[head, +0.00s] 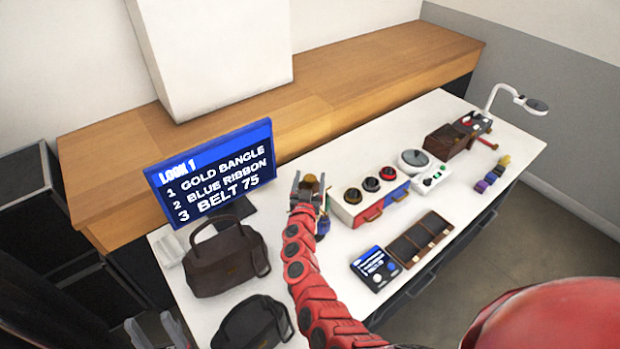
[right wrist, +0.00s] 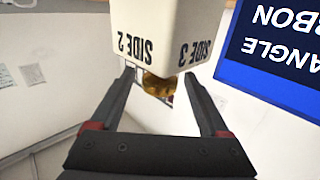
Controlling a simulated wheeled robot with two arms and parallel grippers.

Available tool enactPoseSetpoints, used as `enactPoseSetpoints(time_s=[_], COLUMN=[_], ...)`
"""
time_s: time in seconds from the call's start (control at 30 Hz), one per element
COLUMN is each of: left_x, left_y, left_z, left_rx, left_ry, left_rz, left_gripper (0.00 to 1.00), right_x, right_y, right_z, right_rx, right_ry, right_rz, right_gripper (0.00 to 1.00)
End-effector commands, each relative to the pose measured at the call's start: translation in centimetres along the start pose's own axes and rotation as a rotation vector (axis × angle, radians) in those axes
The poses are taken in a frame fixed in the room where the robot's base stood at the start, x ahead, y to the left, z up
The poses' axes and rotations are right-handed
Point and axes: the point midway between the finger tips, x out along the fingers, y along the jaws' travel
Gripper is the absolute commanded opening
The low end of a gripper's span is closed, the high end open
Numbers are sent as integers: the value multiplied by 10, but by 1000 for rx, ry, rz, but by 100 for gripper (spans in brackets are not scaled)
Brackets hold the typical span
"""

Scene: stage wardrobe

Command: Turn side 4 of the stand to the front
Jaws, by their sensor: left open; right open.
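The stand (right wrist: 165,35) shows in the right wrist view as a pale block, upside down in the picture. Two of its faces are marked SIDE 2 and SIDE 3; side 4 is not seen. A gold-brown piece (right wrist: 160,86) shows at its end, between my right fingertips. My right gripper (right wrist: 158,78) is open, its fingers around that piece; I cannot tell whether they touch it. In the head view my right gripper (head: 308,190) is right of the screen and mostly hides the stand. My left gripper (head: 155,330) is open at the lower left, apart from the stand.
A screen (head: 212,170) listing LOOK 1 stands left of my right gripper. Two dark bags (head: 225,262) are in front of it. A box with knobs and drawers (head: 370,196), a dark tray (head: 418,240) and a lamp (head: 515,97) are to the right on the white table.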

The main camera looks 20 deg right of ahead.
Motion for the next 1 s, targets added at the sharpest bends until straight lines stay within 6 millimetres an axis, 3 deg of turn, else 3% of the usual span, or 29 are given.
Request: enactPoseSetpoints(time_s=[0.3,0.73,0.77,1.0], left_x=[0,0,0,0], left_y=[0,0,0,0], left_z=[0,0,0,0], left_rx=[0,0,0,0], left_ry=[0,0,0,0], left_rz=[0,0,0,0], left_gripper=[50,50,50,50], right_x=[2,2,2,2], right_y=[1,0,0,0], right_z=[0,0,0,1], right_rx=[0,-1,-1,-1], right_ry=[0,0,-1,-1], right_rz=[1,1,1,1], right_gripper=[79,4,0,0])
